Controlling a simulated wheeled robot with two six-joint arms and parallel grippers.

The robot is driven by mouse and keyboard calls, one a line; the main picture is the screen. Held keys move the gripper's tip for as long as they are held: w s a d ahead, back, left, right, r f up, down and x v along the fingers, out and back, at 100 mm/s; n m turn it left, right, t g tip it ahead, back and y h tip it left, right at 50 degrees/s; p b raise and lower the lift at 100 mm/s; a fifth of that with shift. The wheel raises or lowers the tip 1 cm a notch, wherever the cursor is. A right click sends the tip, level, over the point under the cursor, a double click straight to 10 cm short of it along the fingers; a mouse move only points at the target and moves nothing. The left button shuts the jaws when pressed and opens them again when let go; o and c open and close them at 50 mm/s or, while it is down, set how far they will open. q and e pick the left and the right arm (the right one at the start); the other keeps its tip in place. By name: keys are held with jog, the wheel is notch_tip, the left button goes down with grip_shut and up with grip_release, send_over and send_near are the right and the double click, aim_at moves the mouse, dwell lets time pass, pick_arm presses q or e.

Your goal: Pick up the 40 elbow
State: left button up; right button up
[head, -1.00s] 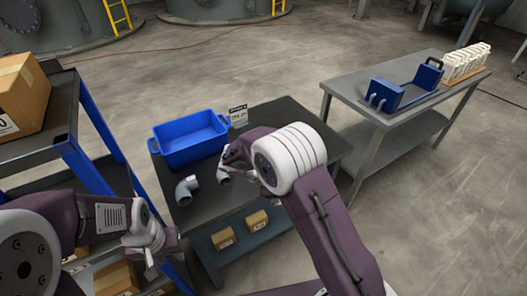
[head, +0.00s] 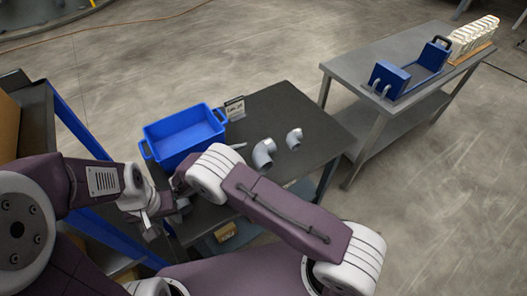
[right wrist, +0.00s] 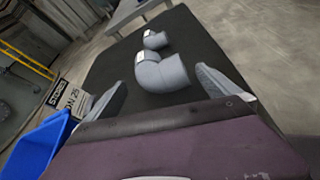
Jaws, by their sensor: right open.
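Two grey pipe elbows stand on the dark table: a larger, nearer elbow (head: 263,152) and a smaller, farther elbow (head: 294,138). In the right wrist view, the larger elbow (right wrist: 165,76) lies just ahead between the finger lines, with the smaller elbow (right wrist: 156,39) behind. No size marking is readable. My right gripper (head: 239,149) is open and empty, left of the larger elbow; its wrist hides most of it. Both its fingers show in the wrist view (right wrist: 160,84). My left gripper (head: 150,222) is near the table's left edge, jaws unclear.
A blue bin (head: 185,135) and a small station sign (head: 235,108) stand on the table (head: 285,103) behind my right wrist. A blue-framed shelf (head: 82,130) is at left. A bench (head: 345,70) with a blue fixture stands at right. The table's right part is clear.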

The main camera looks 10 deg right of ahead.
aim_at(257, 157)
jog(key=x, duration=0.3)
jog(key=shift+w+f, duration=0.2)
jog(key=shift+w, duration=0.3)
jog(key=x, duration=0.2)
jog(key=p+x, duration=0.1)
jog(key=x, duration=0.1)
jog(key=shift+s+d+r, duration=0.15)
jog(key=shift+s+r, duration=0.05)
jog(key=shift+r, duration=0.05)
jog(key=shift+w+d+f, duration=0.3)
jog(key=shift+w, duration=0.05)
jog(key=shift+r, duration=0.1)
jog(key=c, duration=1.3)
